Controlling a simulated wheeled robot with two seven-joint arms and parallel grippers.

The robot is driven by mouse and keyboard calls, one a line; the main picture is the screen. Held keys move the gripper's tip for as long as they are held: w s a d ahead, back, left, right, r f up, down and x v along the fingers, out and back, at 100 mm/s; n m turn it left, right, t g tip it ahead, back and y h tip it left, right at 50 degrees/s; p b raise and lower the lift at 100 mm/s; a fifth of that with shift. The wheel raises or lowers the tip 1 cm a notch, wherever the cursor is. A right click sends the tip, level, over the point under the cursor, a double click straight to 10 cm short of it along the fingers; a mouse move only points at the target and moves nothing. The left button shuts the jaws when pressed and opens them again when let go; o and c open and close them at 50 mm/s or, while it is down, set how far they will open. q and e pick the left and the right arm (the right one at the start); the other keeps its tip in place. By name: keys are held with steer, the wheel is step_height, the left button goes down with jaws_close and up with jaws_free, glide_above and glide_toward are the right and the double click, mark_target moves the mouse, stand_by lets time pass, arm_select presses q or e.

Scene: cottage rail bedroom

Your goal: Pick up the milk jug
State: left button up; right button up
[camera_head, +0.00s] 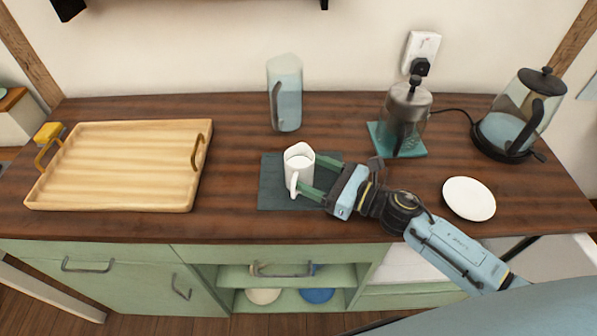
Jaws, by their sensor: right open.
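The milk jug (299,164) is small and white, with a handle toward the front. It stands upright on a dark green mat (272,192) on the wooden counter. My right gripper (309,175) reaches in from the right, with one green finger behind the jug and one in front of it near the handle. The fingers are open around or beside the jug; I cannot tell whether they touch it. My left gripper is not in view.
A wooden tray (115,165) lies at the left. A light blue pitcher (286,92) stands behind the jug. A grinder-like pot (408,107) on a teal mat (410,152), a glass kettle (518,115) and a white plate (469,198) are on the right. Counter between tray and mat is clear.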

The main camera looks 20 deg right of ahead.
mark_target(291, 163)
steer(key=x, duration=0.5)
steer(key=shift+w+a+p, duration=0.15)
steer(key=shift+a+p, duration=0.05)
steer(key=shift+p, duration=0.1)
steer(key=c, duration=0.9)
steer(key=shift+c, duration=0.3)
steer(key=shift+r, duration=0.2)
